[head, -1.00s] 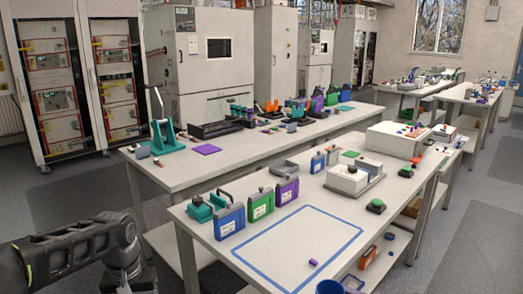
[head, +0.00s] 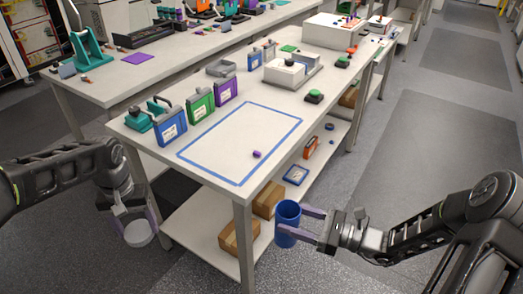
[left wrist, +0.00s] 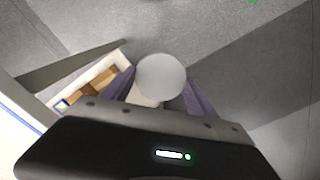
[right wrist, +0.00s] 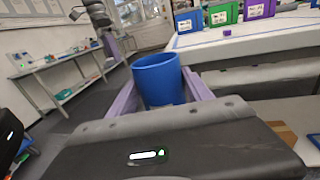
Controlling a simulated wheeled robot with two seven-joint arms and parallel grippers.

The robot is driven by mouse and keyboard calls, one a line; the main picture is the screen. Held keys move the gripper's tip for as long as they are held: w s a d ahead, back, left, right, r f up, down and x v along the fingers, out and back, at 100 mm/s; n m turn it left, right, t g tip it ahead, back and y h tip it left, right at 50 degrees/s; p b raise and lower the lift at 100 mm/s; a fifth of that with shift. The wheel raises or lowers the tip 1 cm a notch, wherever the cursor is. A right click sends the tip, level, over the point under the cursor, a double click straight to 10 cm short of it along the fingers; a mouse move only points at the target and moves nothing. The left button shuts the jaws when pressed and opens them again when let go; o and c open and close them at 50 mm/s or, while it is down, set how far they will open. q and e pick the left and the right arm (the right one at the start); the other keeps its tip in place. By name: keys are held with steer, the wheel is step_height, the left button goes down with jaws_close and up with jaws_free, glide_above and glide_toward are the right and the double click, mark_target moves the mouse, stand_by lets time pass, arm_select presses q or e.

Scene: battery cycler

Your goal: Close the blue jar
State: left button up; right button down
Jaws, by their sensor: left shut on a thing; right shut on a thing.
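The blue jar (head: 288,222) is an upright, open-topped blue cylinder in the head view. My right gripper (head: 300,224) is shut on it, off the table's front edge. The jar also shows between the purple fingers in the right wrist view (right wrist: 158,80); its mouth faces up. My left gripper (head: 140,228) is shut on a round white lid (head: 138,234), to the left of the table's near corner. The lid also shows as a pale disc between the fingers in the left wrist view (left wrist: 160,78). Jar and lid are well apart.
The near table (head: 200,180) lies between and behind the grippers, with a blue tape rectangle and a small purple block (head: 257,154). Blue, green and purple cases stand at its left. Cardboard boxes (head: 238,236) sit on its lower shelf. Floor in front is clear.

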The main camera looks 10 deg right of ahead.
steer(key=w+a+f+n+g+y, duration=0.1)
steer(key=a+n+g, duration=0.3)
steer(key=a+g, duration=0.2)
steer(key=w+a+f+n+g+y, duration=0.1)
steer(key=a+n+g, duration=0.3)
steer(key=a, duration=0.5)
steer(key=shift+a+g+y, duration=0.2)
steer(key=shift+g+y, duration=0.4)
steer(key=shift+g, duration=0.4)
arm_select(q)
steer(key=s+d+r+m, duration=0.1)
steer(key=d+r+m, duration=0.3)
steer(key=d, duration=0.7)
steer(key=s+d+r+m, duration=0.1)
steer(key=d+r+m, duration=0.3)
steer(key=d, duration=0.7)
steer(key=shift+s+d+r, duration=0.2)
steer(key=shift+d+r, duration=0.15)
steer(key=shift+d, duration=0.05)
steer(key=shift+f, duration=0.1)
steer(key=shift+f, duration=1.9)
